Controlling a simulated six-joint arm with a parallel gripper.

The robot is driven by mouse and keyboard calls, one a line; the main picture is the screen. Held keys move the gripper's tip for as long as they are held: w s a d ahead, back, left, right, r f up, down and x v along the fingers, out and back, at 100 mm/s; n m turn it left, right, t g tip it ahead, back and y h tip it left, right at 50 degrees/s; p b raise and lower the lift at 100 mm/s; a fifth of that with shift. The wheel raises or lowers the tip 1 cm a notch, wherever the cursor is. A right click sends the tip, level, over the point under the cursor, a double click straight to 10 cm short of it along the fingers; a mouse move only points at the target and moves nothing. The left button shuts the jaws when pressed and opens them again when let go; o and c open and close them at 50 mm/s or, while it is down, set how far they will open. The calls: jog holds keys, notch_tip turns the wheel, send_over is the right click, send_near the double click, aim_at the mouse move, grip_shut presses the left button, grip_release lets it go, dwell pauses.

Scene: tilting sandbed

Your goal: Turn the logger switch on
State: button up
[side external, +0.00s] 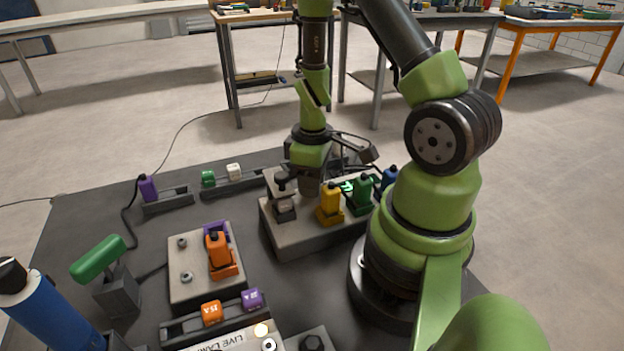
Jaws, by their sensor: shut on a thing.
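A grey box (285,243) carries a row of upright levers: black (284,203), yellow (330,205), green (360,196) and blue (389,178). A small bright green part (347,187) shows behind the yellow and green ones. No logger label is legible, so I cannot tell which is the logger switch. My gripper (311,188) points down over the box, between the black and yellow levers. It is shut on a part that is mostly hidden by its own fingers.
An orange lever (221,255) stands on a pale plate (185,289) to the left. A green-handled lever (98,258) and a blue cylinder (48,312) are at the lower left. Small racks with coloured blocks line the dark table.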

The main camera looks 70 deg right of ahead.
jog(key=m, duration=1)
jog(key=shift+m, duration=0.4)
dwell(0.4)
jog(key=o, duration=0.9)
